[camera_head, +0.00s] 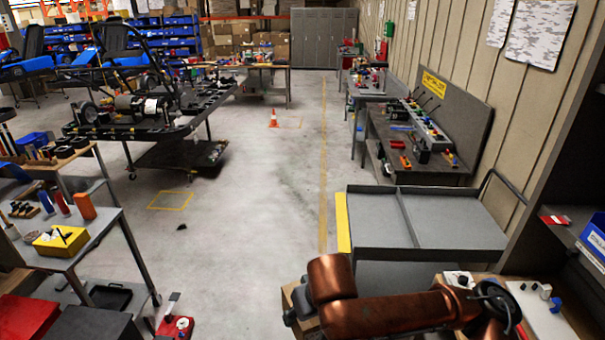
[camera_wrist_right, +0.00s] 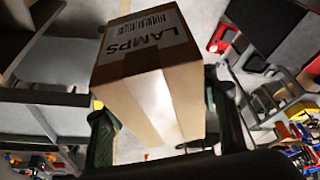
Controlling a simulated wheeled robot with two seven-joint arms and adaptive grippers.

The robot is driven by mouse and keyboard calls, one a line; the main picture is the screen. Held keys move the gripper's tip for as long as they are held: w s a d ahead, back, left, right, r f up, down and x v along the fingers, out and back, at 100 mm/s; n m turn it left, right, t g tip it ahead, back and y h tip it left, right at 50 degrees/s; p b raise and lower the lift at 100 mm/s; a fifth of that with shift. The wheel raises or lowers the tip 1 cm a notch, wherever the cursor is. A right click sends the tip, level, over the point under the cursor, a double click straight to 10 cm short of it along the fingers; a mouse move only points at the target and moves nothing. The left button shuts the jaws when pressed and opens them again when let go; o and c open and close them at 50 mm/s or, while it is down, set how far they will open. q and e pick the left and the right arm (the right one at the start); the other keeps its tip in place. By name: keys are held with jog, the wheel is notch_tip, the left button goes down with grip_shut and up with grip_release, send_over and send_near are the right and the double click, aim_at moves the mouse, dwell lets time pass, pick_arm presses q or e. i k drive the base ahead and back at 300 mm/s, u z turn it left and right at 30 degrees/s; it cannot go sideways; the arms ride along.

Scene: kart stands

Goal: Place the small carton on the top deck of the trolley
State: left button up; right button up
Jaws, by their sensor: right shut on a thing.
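The small carton (camera_wrist_right: 150,75) is brown cardboard with a white label reading LAMPS. In the right wrist view it sits between the two green-padded fingers of my right gripper (camera_wrist_right: 164,122), which is shut on it. In the head view only a part of the carton (camera_head: 303,307) shows at the bottom, beside my copper-coloured right arm, which hides the rest. The trolley (camera_head: 429,248) stands right of centre, beyond my right arm. Its grey top deck (camera_head: 375,220) has a low rim, a divider and a yellow left edge, and looks empty. My left gripper is out of view.
A bench (camera_head: 420,150) with tools stands beyond the trolley by the right wall. Tables with parts (camera_head: 110,215) line the left side. A kart stand (camera_head: 165,130) and an orange cone (camera_head: 273,118) are farther off. The floor (camera_head: 255,200) left of the trolley is clear.

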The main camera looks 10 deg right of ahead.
aim_at(368, 221)
jog(key=u, duration=0.05)
jog(key=i, duration=4)
jog(key=z, duration=1.7)
